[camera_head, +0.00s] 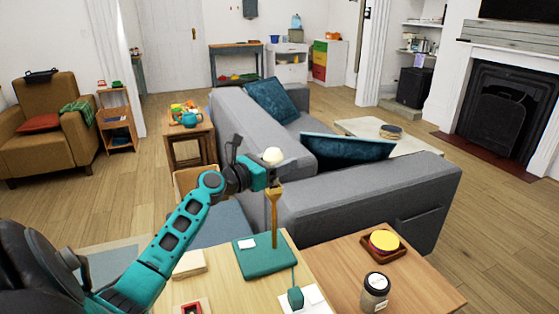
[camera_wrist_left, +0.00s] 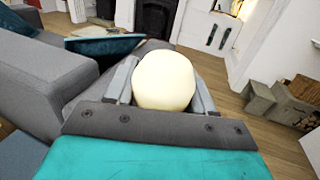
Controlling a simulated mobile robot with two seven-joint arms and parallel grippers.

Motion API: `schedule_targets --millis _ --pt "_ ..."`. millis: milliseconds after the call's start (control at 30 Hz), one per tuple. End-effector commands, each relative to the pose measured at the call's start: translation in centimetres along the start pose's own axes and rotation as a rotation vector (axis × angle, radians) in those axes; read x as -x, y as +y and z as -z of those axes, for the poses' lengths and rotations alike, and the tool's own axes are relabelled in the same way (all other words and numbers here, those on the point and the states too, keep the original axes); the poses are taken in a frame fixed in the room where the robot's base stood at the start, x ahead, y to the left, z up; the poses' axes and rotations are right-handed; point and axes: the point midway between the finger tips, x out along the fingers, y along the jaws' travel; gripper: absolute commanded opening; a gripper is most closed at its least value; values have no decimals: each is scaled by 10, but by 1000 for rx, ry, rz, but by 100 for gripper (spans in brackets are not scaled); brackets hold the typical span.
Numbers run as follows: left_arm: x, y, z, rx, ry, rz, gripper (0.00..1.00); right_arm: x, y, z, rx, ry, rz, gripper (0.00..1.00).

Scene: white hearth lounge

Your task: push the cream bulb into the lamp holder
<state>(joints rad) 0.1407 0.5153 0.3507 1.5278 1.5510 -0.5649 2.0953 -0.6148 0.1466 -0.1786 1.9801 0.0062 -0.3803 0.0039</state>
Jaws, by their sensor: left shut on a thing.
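The cream bulb (camera_head: 273,156) is held in my left gripper (camera_head: 268,165), which is shut on it. In the left wrist view the round bulb (camera_wrist_left: 165,82) sits between the two grey fingers (camera_wrist_left: 163,90). The lamp has a flat teal base (camera_head: 262,262) on the wooden table and an upright mustard stem (camera_head: 274,222). The lamp holder (camera_head: 273,190) is at the stem's top, just below my gripper and the bulb. The gripper hides the bulb's lower end, so I cannot tell whether bulb and holder touch. My right gripper is not in view.
The wooden table (camera_head: 345,255) also bears a jar (camera_head: 375,292), a tray with a yellow-topped stack (camera_head: 383,243) and a small teal item (camera_head: 295,297) by the lamp. A grey sofa (camera_head: 350,190) stands close behind the table.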

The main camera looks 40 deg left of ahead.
Motion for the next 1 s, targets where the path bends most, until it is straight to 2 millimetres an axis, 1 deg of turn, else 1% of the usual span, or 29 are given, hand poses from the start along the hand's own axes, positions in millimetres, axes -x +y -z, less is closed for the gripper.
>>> schedule_targets --millis 1000 --pt "0 0 0 1 -1 -1 23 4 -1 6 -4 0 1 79"
